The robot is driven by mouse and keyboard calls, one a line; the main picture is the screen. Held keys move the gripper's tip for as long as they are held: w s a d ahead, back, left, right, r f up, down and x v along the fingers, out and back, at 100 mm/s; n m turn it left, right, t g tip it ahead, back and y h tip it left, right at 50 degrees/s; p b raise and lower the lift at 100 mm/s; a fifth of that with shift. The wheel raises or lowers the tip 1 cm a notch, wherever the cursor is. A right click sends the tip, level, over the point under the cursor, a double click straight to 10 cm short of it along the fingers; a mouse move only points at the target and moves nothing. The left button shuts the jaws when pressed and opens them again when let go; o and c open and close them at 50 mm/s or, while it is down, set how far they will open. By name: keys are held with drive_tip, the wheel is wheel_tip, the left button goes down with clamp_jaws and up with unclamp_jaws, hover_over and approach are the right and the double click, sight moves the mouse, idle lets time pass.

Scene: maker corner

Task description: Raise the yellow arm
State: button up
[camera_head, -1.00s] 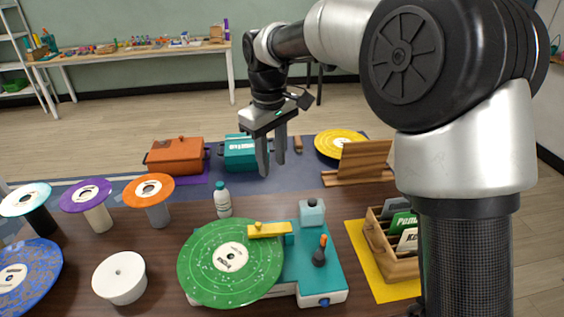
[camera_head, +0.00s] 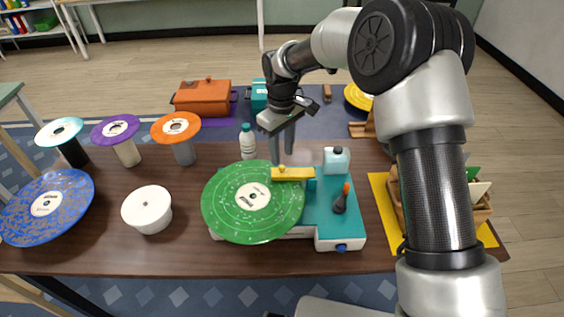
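The yellow arm (camera_head: 293,174) is a short bar lying level over the right edge of the green record (camera_head: 235,186), with a small yellow knob near its left end. Its right end meets a teal block on the white and teal record player (camera_head: 325,210). My gripper (camera_head: 283,158) points down with its two fingers apart and nothing seen between them. The fingertips are close to the knob, just above or behind it. I cannot tell whether they touch it.
A light-blue block (camera_head: 336,160) and an orange-tipped dark lever (camera_head: 341,198) are on the player's right side. A white round drum (camera_head: 147,210) stands to the left.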

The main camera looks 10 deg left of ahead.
sight(282, 167)
drive_tip(key=shift+f, duration=2.25)
drive_tip(key=shift+c, duration=0.3)
clamp_jaws()
